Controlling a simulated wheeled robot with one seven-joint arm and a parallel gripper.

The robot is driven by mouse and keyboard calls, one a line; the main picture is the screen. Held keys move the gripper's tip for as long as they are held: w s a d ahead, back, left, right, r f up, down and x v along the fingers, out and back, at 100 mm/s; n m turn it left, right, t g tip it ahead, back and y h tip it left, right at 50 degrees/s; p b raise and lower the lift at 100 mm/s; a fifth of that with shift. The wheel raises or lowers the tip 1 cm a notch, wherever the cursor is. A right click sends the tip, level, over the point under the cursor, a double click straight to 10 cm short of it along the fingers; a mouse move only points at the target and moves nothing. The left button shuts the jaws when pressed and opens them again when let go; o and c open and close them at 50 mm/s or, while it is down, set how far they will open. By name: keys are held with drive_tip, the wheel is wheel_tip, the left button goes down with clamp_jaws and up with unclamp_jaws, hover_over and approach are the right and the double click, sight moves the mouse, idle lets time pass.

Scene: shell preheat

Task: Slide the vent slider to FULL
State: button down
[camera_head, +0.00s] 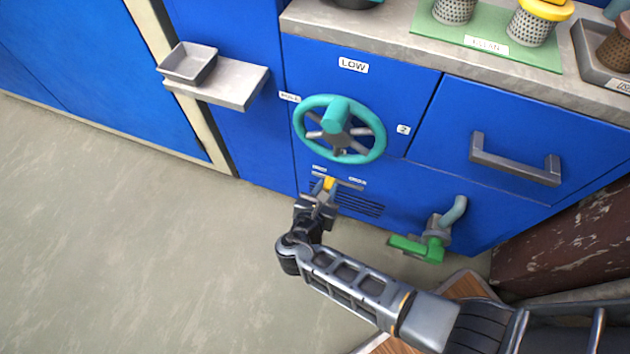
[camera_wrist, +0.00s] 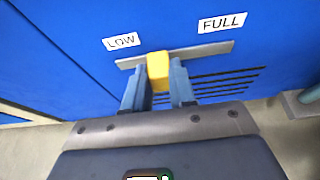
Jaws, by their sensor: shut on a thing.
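The yellow vent slider knob (camera_head: 329,183) sits on a thin grey rail on the front of the blue cabinet, below the handwheel. In the wrist view the knob (camera_wrist: 158,72) is left of the rail's middle, between the LOW label (camera_wrist: 122,41) on the left and the FULL label (camera_wrist: 222,22) on the right. My gripper (camera_wrist: 158,82) is shut on the knob, with a finger on each side. In the head view my gripper (camera_head: 327,191) reaches the knob from the front, and the fingers partly cover it.
A teal handwheel (camera_head: 371,112) is just above the rail. Dark vent slots (camera_head: 362,205) lie below it. A grey shelf (camera_head: 235,88) holds a small tray (camera_head: 187,63) at left. The floor at left is clear.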

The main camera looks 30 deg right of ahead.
drive_tip(key=s+d+p, duration=0.2)
drive_tip(key=s, duration=0.1)
drive_tip(key=s+d+p, duration=0.1)
drive_tip(key=s, duration=0.1)
drive_tip(key=shift+s+d+r, duration=0.1)
drive_tip(key=shift+s+d, duration=0.1)
drive_tip(key=shift+d, duration=0.2)
drive_tip(key=shift+s+d, duration=0.2)
drive_tip(key=shift+s, duration=0.05)
drive_tip(key=c, duration=0.9)
unclamp_jaws()
drive_tip(key=shift+s+a+r, duration=0.1)
drive_tip(key=shift+s+a, duration=0.05)
drive_tip(key=shift+a, duration=0.15)
drive_tip(key=shift+p+v, duration=1.15)
drive_tip(key=shift+v, duration=2.35)
